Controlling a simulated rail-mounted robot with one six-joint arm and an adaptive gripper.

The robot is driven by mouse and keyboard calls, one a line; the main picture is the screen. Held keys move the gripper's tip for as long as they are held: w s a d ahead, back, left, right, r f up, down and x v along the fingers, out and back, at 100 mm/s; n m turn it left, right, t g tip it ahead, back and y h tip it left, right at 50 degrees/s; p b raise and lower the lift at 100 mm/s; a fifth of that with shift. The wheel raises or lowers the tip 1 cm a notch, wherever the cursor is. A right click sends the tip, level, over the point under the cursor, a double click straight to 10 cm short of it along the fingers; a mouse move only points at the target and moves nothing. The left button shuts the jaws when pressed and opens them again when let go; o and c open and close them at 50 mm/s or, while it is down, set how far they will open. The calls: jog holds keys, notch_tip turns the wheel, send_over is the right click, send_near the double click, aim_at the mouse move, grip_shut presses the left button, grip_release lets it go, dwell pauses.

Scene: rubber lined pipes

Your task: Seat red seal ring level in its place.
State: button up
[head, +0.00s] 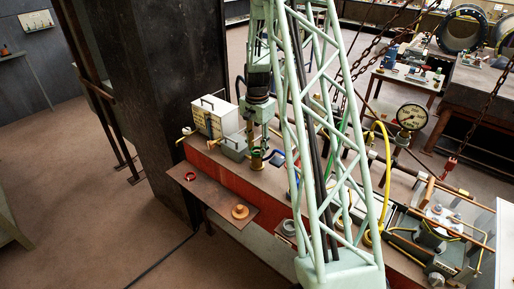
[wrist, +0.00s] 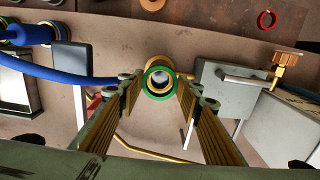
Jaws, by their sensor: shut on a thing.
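The red seal ring (head: 191,176) lies flat on a brown board at the bench's front left; it also shows in the wrist view at top right (wrist: 267,19). My gripper (wrist: 160,84) is shut on a green ring (wrist: 149,92), well away from the red ring. The green ring sits between the fingertips, with a brass, round-mouthed part (wrist: 158,62) directly behind it. I cannot tell whether the green ring touches that part. In the head view my gripper is small, above a brass upright piece (head: 256,160) on the bench.
The brown board (head: 215,193) also carries an orange stepped disc (head: 240,212). A pale box (head: 214,117) stands behind left. A blue hose (wrist: 70,77) and a grey block with a brass valve (wrist: 285,62) flank the gripper. A pressure gauge (head: 411,117) stands right.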

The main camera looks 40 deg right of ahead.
jog(key=shift+f+b, duration=0.4)
jog(key=shift+f, duration=0.25)
jog(key=o, duration=0.8)
jog(key=shift+r, duration=0.1)
notch_tip(320, 180, up, 12)
dwell(0.7)
dwell(1.1)
